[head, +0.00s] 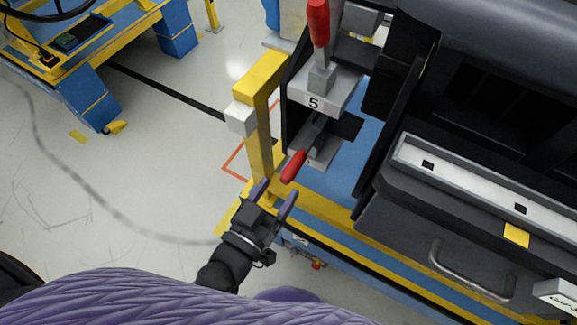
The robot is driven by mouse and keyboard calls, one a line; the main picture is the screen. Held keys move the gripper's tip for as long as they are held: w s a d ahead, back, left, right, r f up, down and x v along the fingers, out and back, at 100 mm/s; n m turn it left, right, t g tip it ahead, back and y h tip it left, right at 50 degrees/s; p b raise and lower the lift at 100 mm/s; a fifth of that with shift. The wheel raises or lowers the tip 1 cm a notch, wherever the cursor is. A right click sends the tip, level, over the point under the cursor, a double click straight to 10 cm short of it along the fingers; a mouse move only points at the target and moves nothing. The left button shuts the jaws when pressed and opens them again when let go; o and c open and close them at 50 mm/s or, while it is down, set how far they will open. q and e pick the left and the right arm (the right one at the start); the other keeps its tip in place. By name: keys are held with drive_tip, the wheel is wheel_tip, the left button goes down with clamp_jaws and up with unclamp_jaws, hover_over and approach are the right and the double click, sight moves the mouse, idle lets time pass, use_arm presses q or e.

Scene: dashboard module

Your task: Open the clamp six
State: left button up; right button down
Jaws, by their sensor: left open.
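A clamp with a red handle (293,166) sits low on the fixture, below the block marked 5. No number 6 shows on it, so I cannot tell for certain that it is clamp six. Its handle points down and to the left. My left gripper (275,192) is open, its two fingers just below the handle's tip. I see no clear contact. Another clamp with a red upright handle (318,22) stands on the block marked 5 (312,103). My right gripper is not in view.
A yellow post (258,120) stands just left of the clamps. The dark dashboard module (420,215) fills the right side, with a metal handle (470,272) on its front. A blue and yellow bench (95,85) is at upper left. Open floor lies between.

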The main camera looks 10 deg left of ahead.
sight(291, 171)
use_arm(q)
drive_tip(key=b+x, duration=0.1)
drive_tip(key=x, duration=0.4)
drive_tip(key=shift+w+d, duration=0.1)
drive_tip(key=shift+w, duration=0.2)
clamp_jaws()
idle(0.4)
drive_tip(key=shift+f, duration=0.1)
idle(0.5)
